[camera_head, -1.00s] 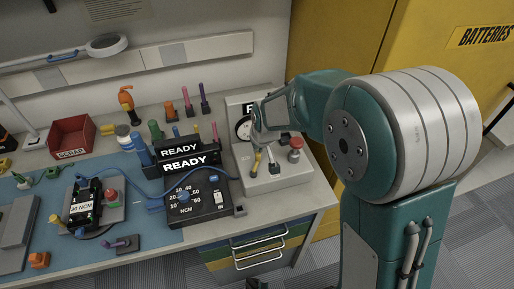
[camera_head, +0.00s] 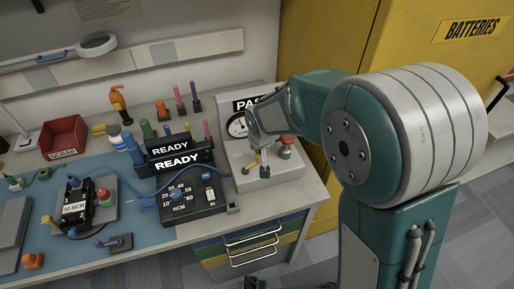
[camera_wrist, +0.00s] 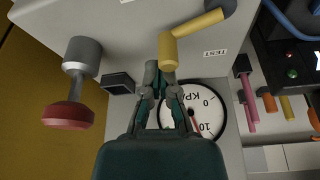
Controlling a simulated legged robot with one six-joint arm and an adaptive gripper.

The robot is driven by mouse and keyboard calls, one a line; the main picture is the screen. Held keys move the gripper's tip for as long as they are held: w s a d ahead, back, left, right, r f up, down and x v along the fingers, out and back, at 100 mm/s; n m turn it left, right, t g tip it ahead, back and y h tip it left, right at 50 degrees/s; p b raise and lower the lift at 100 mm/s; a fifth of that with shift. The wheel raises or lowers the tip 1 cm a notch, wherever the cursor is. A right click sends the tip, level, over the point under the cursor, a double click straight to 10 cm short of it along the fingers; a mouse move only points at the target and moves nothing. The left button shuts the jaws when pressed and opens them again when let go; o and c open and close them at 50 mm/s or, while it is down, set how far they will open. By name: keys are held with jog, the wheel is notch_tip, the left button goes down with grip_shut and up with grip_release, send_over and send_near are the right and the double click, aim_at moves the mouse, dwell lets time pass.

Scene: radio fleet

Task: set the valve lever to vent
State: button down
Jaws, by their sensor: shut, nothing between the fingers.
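The valve lever has a yellow handle (camera_head: 256,160) and sits on a grey test panel (camera_head: 287,180) in the head view. In the wrist view the yellow handle (camera_wrist: 190,33) runs from a dark grey pivot at the top right to a blunt end near the top middle. A TEST label lies beside it. My gripper (camera_wrist: 160,76) is shut and empty. Its tips are just below the handle's blunt end in the wrist view; I cannot tell whether they touch. In the head view my gripper (camera_head: 260,142) hangs above the panel, partly covering the lever area. No vent marking is readable.
A red knob (camera_wrist: 69,115) on a grey stem stands left of my gripper in the wrist view. A KPA gauge (camera_wrist: 207,125) lies behind the fingers. The black READY unit (camera_head: 185,195) stands left of the panel. A yellow batteries cabinet (camera_head: 415,45) is at the right.

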jog(key=shift+s+d, duration=0.2)
jog(key=shift+d, duration=0.05)
jog(key=shift+a, duration=0.15)
jog(key=shift+s+a, duration=0.3)
jog(key=shift+a, duration=0.4)
